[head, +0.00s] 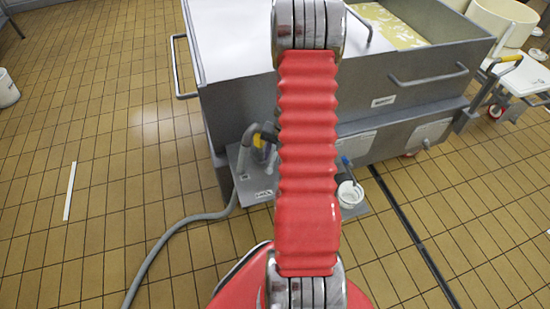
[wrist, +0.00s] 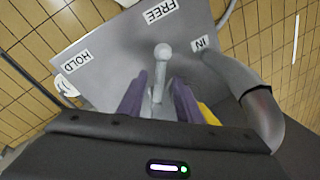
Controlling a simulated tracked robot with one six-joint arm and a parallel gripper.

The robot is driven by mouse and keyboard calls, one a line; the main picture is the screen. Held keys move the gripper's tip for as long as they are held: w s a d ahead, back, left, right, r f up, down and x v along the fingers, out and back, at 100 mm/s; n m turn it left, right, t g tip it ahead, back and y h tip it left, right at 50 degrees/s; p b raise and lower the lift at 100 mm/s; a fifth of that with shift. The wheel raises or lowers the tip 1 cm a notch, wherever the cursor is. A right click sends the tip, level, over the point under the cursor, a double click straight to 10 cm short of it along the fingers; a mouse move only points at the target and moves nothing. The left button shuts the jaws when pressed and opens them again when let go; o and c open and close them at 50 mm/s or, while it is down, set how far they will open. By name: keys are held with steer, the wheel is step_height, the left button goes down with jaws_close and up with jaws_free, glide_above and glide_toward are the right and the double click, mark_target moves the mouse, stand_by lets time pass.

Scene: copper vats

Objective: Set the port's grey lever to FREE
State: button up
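The grey lever (wrist: 162,52) with its ball knob stands on a grey port plate (wrist: 112,55) in the wrist view. The plate bears a HOLD label (wrist: 75,63) at left, a FREE label (wrist: 161,11) at top and an IN label (wrist: 200,44) at right. My gripper (wrist: 160,84) is open, its two purple fingers on either side of the lever's stem with visible gaps.
A thick grey hose (wrist: 262,115) rises close at the gripper's right; in the head view it trails over the tiled floor (head: 183,222). A yellow part (wrist: 208,113) sits behind the right finger. The steel vat (head: 235,105) stands behind. The left floor is mostly clear.

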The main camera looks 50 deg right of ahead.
step_height(320, 180, up, 12)
steer(key=s+d, duration=0.1)
steer(key=s, duration=0.1)
steer(key=shift+s, duration=0.15)
steer(key=shift+s+a+r, duration=0.1)
stand_by(0.9)
steer(key=s+a+r+n+t, duration=0.1)
steer(key=a+r+n, duration=0.3)
steer(key=a+r, duration=0.4)
steer(key=s+a+r+n+t, duration=0.1)
steer(key=s+a+r+n, duration=0.3)
steer(key=a+r, duration=0.5)
steer(key=s+a+r+n+t, duration=0.1)
steer(key=a+r+n, duration=0.4)
steer(key=a, duration=1.3)
step_height(320, 180, up, 4)
steer(key=shift+s+a+f+t+h, duration=0.3)
steer(key=shift+s+h, duration=0.1)
steer(key=shift+s, duration=0.35)
steer(key=shift+s+d, duration=0.1)
steer(key=shift+s, duration=0.05)
